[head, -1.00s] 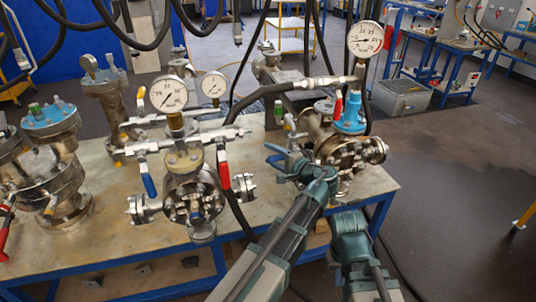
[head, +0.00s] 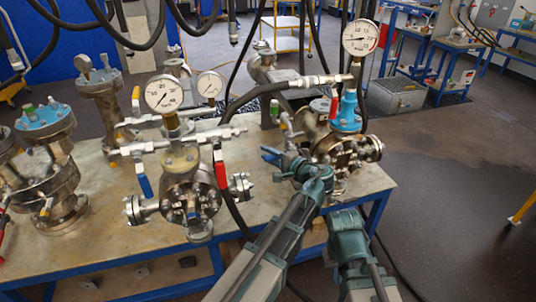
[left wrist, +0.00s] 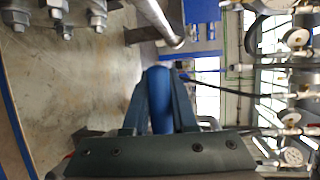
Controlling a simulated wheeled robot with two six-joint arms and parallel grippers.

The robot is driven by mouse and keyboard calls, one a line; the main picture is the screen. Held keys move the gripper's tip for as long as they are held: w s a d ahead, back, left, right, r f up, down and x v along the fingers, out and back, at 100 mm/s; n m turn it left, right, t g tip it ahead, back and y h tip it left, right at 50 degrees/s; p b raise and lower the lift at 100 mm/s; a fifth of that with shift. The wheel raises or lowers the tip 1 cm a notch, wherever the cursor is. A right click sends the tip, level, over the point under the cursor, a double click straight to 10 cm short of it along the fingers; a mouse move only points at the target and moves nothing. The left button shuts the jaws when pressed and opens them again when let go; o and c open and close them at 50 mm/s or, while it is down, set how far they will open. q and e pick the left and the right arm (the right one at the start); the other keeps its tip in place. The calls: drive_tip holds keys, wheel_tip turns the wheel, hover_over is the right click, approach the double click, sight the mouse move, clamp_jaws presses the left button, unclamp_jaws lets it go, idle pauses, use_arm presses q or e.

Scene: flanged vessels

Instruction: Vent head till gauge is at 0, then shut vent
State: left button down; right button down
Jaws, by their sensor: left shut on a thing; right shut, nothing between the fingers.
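The right flanged vessel (head: 345,152) carries a round white gauge (head: 359,38) on a tall stem. Its needle points roughly left; the exact reading is too small to tell. A blue cap (head: 348,112) and a red lever (head: 333,106) sit on top. My left gripper (head: 282,161) is at this vessel's left side, shut on a blue lever handle (head: 269,155). In the left wrist view the blue handle (left wrist: 160,98) lies between both fingers. The valve body behind it is mostly hidden. My right gripper (head: 347,219) is shut and empty in front of the bench; its fingertips are hard to see.
A middle vessel (head: 188,190) has two gauges (head: 164,93), a blue lever (head: 142,180) and a red lever (head: 220,170). Blue-topped vessels (head: 45,118) stand at left. A black hose (head: 250,95) arches behind. The bench front (head: 110,258) is mostly bare.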

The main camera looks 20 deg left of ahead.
use_arm(q)
drive_tip(key=shift+r, duration=0.15)
idle(0.8)
drive_tip(key=w+d+r+m+t+y+b, duration=0.1)
drive_tip(key=w+d+r+m+t+b, duration=0.1)
drive_tip(key=m, duration=0.7)
drive_tip(key=w+d+r+m+t+y+b, duration=0.1)
drive_tip(key=d+r+m+t, duration=0.3)
drive_tip(key=m, duration=0.6)
drive_tip(key=shift+w+d+r+m+t+b, duration=0.3)
drive_tip(key=shift+w+r+t, duration=0.25)
drive_tip(key=shift+r, duration=0.65)
drive_tip(key=c, duration=0.7)
unclamp_jaws()
drive_tip(key=shift+w+y, duration=0.1)
drive_tip(key=shift+y, duration=0.2)
